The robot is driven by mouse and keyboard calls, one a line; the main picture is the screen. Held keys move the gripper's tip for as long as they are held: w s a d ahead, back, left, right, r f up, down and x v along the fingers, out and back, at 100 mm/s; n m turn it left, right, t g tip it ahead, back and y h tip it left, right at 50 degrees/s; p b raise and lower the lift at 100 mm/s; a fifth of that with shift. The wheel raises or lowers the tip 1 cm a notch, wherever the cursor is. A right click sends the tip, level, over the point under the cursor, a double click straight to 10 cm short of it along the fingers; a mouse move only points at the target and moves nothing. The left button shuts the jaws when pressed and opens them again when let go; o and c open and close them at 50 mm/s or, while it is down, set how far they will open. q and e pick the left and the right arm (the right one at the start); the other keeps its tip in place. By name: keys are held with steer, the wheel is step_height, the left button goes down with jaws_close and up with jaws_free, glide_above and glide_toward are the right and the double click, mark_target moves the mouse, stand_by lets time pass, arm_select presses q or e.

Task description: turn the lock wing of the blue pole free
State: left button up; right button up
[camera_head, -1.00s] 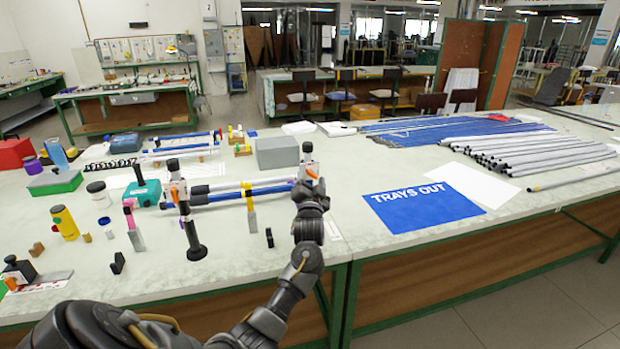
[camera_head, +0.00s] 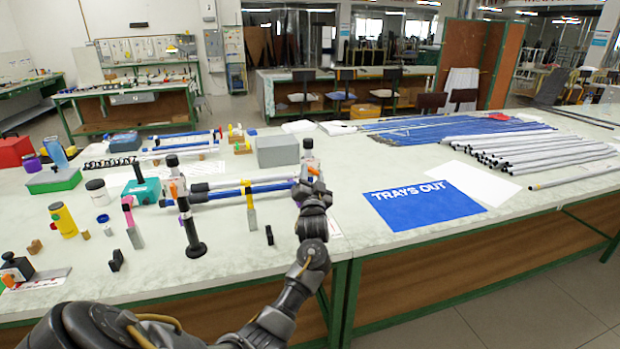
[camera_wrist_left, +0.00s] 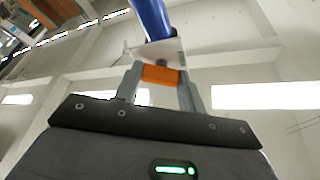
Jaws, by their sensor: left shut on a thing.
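The blue pole (camera_head: 240,192) lies level between two upright holders, with a pale rod just behind it. It also shows in the left wrist view (camera_wrist_left: 152,18). The right holder (camera_head: 307,150) has a black top and stands at my left gripper (camera_head: 311,178). In the left wrist view the two grey fingers of my left gripper (camera_wrist_left: 162,90) are closed on the orange lock wing (camera_wrist_left: 161,75), just below the end of the blue pole. In the head view the gripper partly hides this wing. The left holder (camera_head: 175,170) carries another orange wing. My right gripper is out of view.
A black post (camera_head: 192,235) and a yellow-topped stand (camera_head: 250,208) stand in front of the pole. A grey box (camera_head: 278,151) is behind it. A blue "TRAYS OUT" sheet (camera_head: 425,207) lies to the right, with several grey rods (camera_head: 540,150) beyond.

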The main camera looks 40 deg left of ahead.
arm_select(q)
steer(key=n+g+y+b, duration=0.1)
steer(key=n, duration=0.2)
steer(key=n+g+y+b, duration=0.1)
steer(key=n+b, duration=0.1)
steer(key=n, duration=0.1)
steer(key=n+y+b, duration=0.1)
steer(key=n, duration=0.2)
steer(key=shift+w+d+f+g+y+b, duration=0.1)
steer(key=shift+w+g+y+b, duration=0.05)
steer(key=shift+g+y+b, duration=0.2)
steer(key=o, duration=0.8)
steer(key=shift+o, duration=0.9)
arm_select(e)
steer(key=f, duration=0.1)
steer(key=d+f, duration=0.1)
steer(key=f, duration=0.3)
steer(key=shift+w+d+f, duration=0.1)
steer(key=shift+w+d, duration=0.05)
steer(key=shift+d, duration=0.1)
